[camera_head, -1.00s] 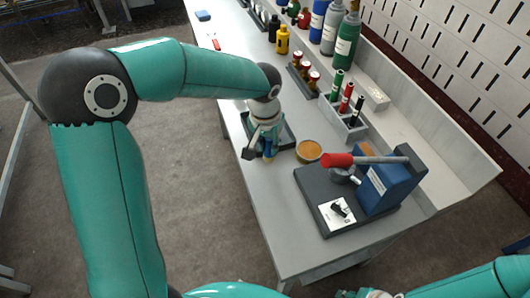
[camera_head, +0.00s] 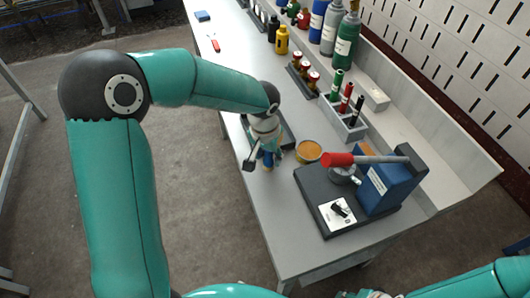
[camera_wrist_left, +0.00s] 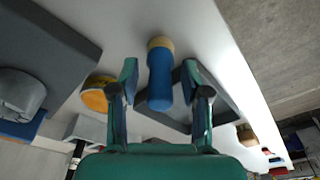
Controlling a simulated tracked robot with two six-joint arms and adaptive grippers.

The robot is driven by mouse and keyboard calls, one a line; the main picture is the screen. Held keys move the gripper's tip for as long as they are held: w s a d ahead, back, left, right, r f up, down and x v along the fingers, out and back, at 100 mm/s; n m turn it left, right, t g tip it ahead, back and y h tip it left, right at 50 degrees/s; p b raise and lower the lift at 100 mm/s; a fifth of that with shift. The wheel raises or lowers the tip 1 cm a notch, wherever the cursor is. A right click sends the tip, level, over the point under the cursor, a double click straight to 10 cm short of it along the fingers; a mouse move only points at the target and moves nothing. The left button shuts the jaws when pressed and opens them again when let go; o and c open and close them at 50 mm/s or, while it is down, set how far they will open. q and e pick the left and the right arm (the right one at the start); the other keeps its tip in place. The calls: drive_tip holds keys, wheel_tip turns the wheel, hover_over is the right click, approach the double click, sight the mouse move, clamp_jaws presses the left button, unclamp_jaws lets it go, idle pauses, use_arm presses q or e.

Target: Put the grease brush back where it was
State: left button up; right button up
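The grease brush, with a blue handle and a tan end, shows in the left wrist view (camera_wrist_left: 160,80) between my left fingers. A gap shows on each side of it. In the head view its blue part (camera_head: 268,158) shows at my left gripper (camera_head: 262,160), partly hidden by the fingers. My left gripper (camera_wrist_left: 160,85) is open around the brush, over the table's left edge area. I cannot tell whether the brush rests on the table. My right gripper (camera_head: 365,294) shows only partly at the bottom edge, its fingers unclear.
A dark tray (camera_head: 289,133) lies behind the left gripper. An orange-filled tin (camera_head: 308,152) stands to its right.

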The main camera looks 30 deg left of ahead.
use_arm(q)
drive_tip(key=shift+r, duration=0.25)
wheel_tip(320, 180, up, 12)
drive_tip(key=s+p, duration=0.1)
drive_tip(key=shift+s+f, duration=0.2)
drive_tip(key=shift+s, duration=0.2)
idle(0.3)
